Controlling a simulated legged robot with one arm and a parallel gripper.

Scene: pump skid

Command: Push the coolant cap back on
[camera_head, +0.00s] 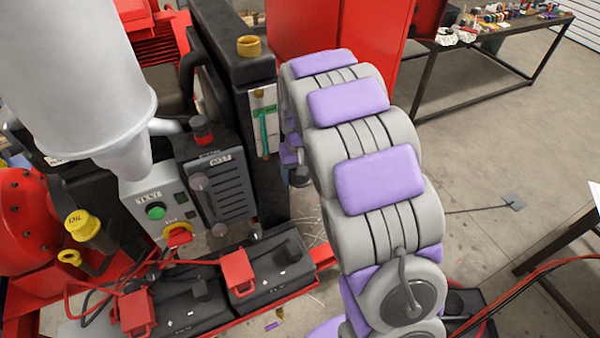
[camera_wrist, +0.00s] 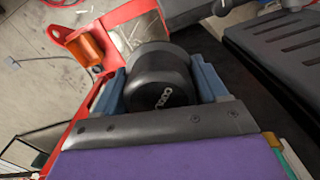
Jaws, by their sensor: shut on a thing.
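A round black cap (camera_wrist: 158,75) with pale lettering fills the middle of the wrist view. My gripper (camera_wrist: 160,88) is shut on it, with one blue finger against each side. The lettering is partly legible and looks like "COOL". In the head view my gripper is mostly hidden behind my arm, near the right side of the tall black radiator-like block (camera_head: 255,110). A yellow-brown ring or neck (camera_head: 249,46) stands on top of that block. I cannot tell whether the cap touches anything beyond the fingers.
Black batteries (camera_head: 270,265) with red clamps sit below. A red cabinet (camera_head: 310,30) and a cluttered table (camera_head: 500,25) stand behind.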

